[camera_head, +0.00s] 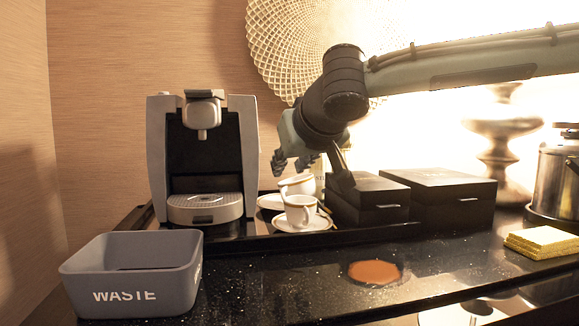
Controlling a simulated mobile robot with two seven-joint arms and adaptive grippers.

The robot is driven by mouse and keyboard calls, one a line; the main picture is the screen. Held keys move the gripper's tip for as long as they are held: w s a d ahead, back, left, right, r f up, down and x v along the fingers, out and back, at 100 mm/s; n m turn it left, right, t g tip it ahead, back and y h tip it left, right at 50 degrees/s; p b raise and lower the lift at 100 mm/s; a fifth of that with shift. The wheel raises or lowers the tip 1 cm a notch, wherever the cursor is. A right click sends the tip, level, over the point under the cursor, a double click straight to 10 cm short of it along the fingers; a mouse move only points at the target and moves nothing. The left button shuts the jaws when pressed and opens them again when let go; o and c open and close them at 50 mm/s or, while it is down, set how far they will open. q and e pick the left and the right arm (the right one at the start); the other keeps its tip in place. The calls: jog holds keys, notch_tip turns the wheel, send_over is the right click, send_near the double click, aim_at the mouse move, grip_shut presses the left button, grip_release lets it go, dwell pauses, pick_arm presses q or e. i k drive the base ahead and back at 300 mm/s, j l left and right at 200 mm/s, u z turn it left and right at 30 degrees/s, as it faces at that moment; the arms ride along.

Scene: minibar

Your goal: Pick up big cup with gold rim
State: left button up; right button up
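A white cup with a gold rim (297,184) stands at the back of the black tray, beside a white saucer (270,202). A second white cup with a gold rim (299,212) stands in front of it on its own saucer (303,226) and partly hides it. The rear cup looks wider; their true sizes are hard to compare. My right gripper (297,163) points down from the upper right, just above the rear cup. Its fingers are spread and nothing is held between them. My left gripper is not in view.
A coffee machine (203,208) stands left of the cups, and black boxes (368,197) stand close on their right. A grey waste bin (135,280) is at front left. Yellow sponges (543,242) and a metal pot (557,180) are at right.

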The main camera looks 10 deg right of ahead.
aim_at(296, 194)
jog(key=k, duration=1)
